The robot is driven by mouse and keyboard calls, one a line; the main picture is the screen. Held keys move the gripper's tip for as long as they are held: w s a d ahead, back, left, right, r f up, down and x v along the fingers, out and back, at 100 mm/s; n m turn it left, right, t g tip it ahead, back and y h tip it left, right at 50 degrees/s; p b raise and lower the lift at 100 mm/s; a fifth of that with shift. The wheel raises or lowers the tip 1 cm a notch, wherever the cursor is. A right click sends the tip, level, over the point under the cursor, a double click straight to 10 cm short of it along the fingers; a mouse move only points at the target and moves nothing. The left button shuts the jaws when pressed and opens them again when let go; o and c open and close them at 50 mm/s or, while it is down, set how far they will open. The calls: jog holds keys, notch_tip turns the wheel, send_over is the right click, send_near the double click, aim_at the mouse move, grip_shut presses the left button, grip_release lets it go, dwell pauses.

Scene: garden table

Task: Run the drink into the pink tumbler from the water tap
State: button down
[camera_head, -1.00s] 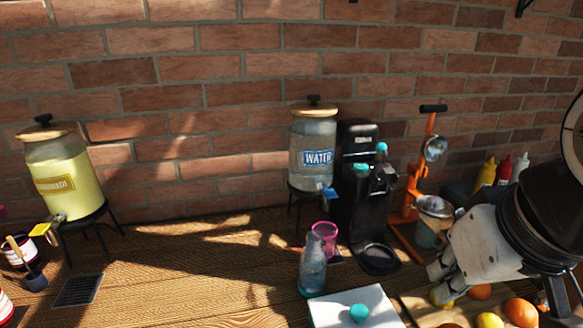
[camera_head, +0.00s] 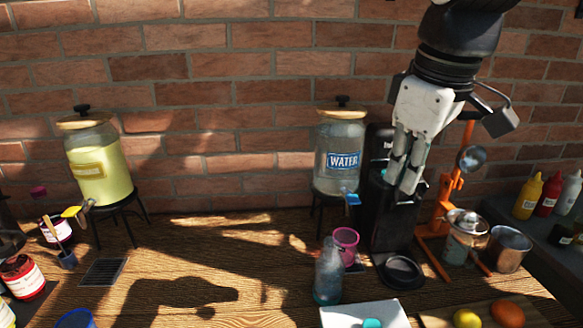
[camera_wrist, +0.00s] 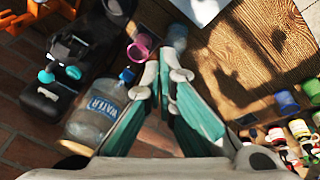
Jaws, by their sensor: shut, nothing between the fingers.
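The water dispenser (camera_head: 338,168), a clear jar with a wooden lid and a blue WATER label, stands on a dark stand by the wall. Its tap has a blue lever (camera_head: 353,199). The pink tumbler (camera_head: 346,238) stands upright on the table below the tap's height, partly hidden by a clear bottle (camera_head: 328,275). I cannot tell whether it is exactly under the spout. My gripper (camera_head: 401,187) is shut and empty, pointing down in front of the black coffee machine, right of the tap. The wrist view shows the fingers (camera_wrist: 165,68) near the tumbler (camera_wrist: 139,48) and dispenser (camera_wrist: 92,118).
The black coffee machine (camera_head: 385,225) and an orange press (camera_head: 440,215) stand right of the dispenser. A yellow drink dispenser (camera_head: 98,170) is at the left. A white board (camera_head: 365,312) lies in front. The table between the dispensers is mostly clear.

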jog(key=w+r+n+g, duration=0.15)
jog(key=w+n, duration=0.35)
jog(key=w, duration=0.5)
jog(key=n+g, duration=0.2)
jog(key=n, duration=0.3)
send_over(355, 200)
jog(key=shift+f+t+b, duration=0.25)
jog(key=shift+f+b, duration=0.2)
jog(key=shift+f, duration=0.2)
notch_tip(355, 200, down, 14)
jog(key=shift+p, duration=0.65)
jog(key=shift+s, duration=0.1)
